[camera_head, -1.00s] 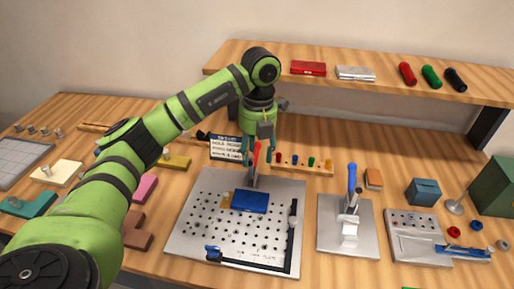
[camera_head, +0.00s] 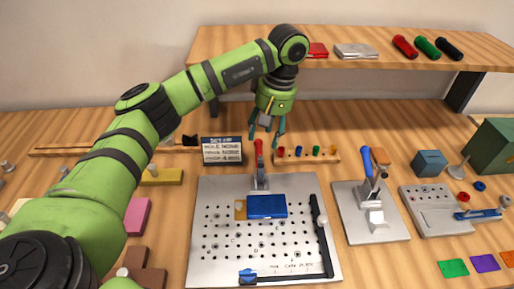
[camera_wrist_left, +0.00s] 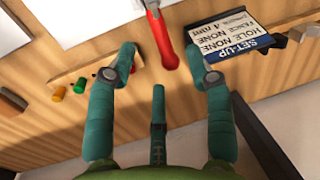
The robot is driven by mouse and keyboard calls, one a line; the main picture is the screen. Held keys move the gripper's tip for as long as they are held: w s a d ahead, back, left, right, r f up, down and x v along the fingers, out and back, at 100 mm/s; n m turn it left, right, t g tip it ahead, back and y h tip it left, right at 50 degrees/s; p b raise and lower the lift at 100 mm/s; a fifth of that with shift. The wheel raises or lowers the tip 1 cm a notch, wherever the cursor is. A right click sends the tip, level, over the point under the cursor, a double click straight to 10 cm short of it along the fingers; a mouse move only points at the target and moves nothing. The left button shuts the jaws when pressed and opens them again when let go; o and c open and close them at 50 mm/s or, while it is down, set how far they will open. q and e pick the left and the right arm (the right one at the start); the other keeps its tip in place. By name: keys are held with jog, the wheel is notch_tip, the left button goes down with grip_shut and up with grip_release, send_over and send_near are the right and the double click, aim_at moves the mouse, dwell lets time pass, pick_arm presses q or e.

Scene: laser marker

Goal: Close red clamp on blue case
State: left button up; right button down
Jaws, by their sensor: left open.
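The blue case (camera_head: 267,206) lies on the grey perforated plate (camera_head: 215,255), with a yellow-orange piece at its left side. The red clamp's handle (camera_head: 259,153) stands roughly upright behind the case, on a metal clamp body. The handle also shows in the left wrist view (camera_wrist_left: 163,40). My left gripper (camera_head: 266,140) points down by the top of the handle, fingers apart. In the left wrist view its fingertips (camera_wrist_left: 160,55) lie either side of the handle's end, and I see no contact. My right gripper is not in view.
A set-up sign (camera_head: 222,150) stands left of the handle. A wooden strip with coloured pegs (camera_head: 308,157) lies behind the plate. A second clamp with a blue handle (camera_head: 367,160) stands to the right. A shelf (camera_head: 300,62) spans the back.

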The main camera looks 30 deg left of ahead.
aim_at(261, 153)
pick_arm(q)
jog(key=shift+m, duration=0.5)
jog(key=f, duration=0.2)
jog(key=f+p, duration=0.1)
jog(key=f, duration=0.1)
jog(key=f+p, duration=0.1)
jog(key=f, duration=0.1)
jog(key=shift+s+a, duration=0.3)
jog(key=shift+f, duration=0.45)
grip_shut()
